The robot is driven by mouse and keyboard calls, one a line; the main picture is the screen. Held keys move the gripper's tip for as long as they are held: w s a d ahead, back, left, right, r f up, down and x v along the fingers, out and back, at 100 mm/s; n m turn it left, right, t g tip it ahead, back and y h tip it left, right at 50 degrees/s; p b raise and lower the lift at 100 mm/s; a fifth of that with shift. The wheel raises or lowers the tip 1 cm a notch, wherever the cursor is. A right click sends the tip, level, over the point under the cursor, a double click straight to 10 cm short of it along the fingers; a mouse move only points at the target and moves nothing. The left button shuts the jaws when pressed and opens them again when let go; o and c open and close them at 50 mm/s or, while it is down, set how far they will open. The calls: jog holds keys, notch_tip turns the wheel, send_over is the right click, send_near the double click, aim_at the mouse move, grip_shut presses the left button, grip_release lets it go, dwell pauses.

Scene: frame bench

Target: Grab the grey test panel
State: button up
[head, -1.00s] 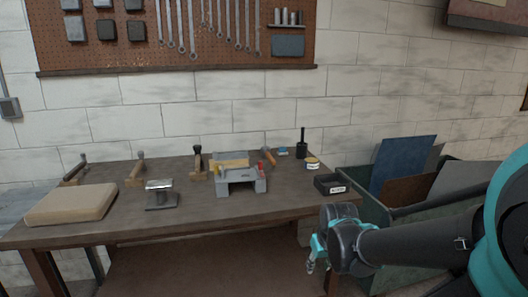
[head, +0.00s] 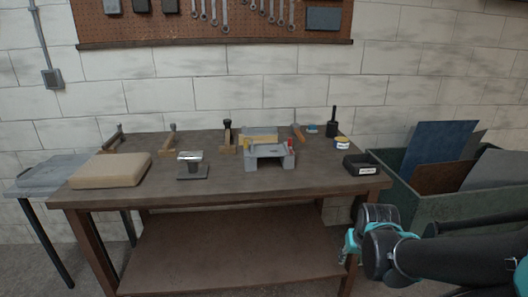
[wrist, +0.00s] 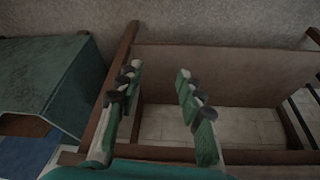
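Grey sheets stand in a green bin at the right of the head view. The larger grey panel (head: 499,170) leans at the right, beside a blue panel (head: 436,148) and a brown one (head: 440,178). A flat grey slab (head: 55,170) also lies on a small side table at the far left. I cannot tell for sure which of these is the test panel. My gripper (head: 350,246) is low at the bench's front right corner, left of the bin and apart from the panels. In the wrist view my gripper (wrist: 155,80) is open with nothing between its fingers.
The lower shelf (head: 225,250) is bare.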

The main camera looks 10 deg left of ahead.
jog(key=shift+c, duration=0.4)
jog(key=w+r+t+h, duration=0.3)
jog(key=w+r, duration=0.1)
jog(key=w, duration=0.6)
jog(key=n+t+y, duration=0.2)
jog(key=t+y, duration=0.4)
jog(key=t, duration=0.4)
send_near(252, 146)
jog(key=w, duration=0.3)
jog(key=w+a, duration=0.1)
jog(key=w, duration=0.5)
jog(key=shift+w+a+f, duration=0.25)
jog(key=shift+w+a, duration=0.05)
grip_shut()
